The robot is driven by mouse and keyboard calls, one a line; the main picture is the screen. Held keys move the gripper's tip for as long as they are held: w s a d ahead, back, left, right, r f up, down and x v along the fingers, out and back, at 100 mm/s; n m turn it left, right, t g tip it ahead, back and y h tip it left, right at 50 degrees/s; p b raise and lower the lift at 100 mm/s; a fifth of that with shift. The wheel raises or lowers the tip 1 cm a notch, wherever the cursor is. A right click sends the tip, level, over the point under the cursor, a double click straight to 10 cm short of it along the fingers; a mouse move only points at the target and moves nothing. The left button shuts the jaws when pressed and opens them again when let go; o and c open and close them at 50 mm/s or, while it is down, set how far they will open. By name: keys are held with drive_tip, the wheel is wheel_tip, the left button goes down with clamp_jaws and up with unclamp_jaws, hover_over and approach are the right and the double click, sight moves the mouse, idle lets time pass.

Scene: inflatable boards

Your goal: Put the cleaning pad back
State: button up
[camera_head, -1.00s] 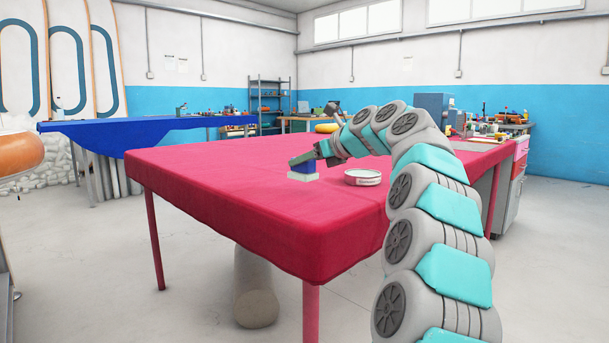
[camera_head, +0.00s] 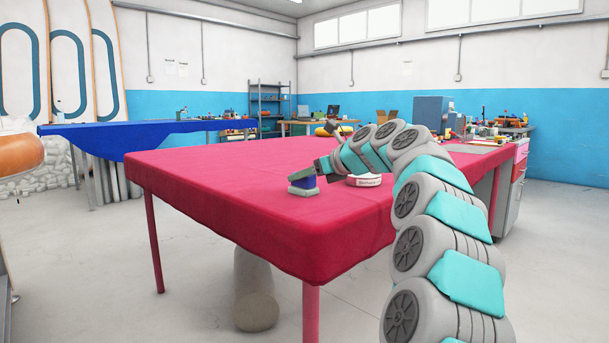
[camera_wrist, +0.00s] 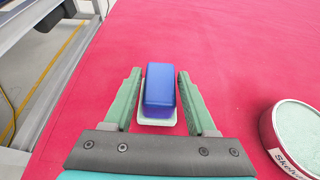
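The cleaning pad, a blue block on a pale grey-green base (camera_head: 303,190), rests on the red-covered table (camera_head: 220,185), left of a round tin. In the wrist view the pad (camera_wrist: 160,90) sits between the fingers of my gripper (camera_wrist: 160,75), with red cloth showing on both sides. My gripper (camera_head: 306,176) is open around it and appears not to touch it. The round tin (camera_head: 365,181) has a white label and is partly hidden by my arm. In the wrist view the tin (camera_wrist: 292,138) shows a pale green top and is cut off at the right edge.
The red table is otherwise bare to the left and front of the pad. A blue-covered table (camera_head: 110,130) stands behind at left. A workbench with tools and a drawer cabinet (camera_head: 514,190) adjoins the right back.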

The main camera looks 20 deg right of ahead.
drive_tip(key=shift+o, duration=1.1)
drive_tip(key=shift+r, duration=0.15)
drive_tip(key=p+v, duration=0.1)
drive_tip(key=v, duration=1)
drive_tip(key=shift+s+d+r, duration=0.1)
drive_tip(key=shift+s+r, duration=0.05)
drive_tip(key=shift+s, duration=0.3)
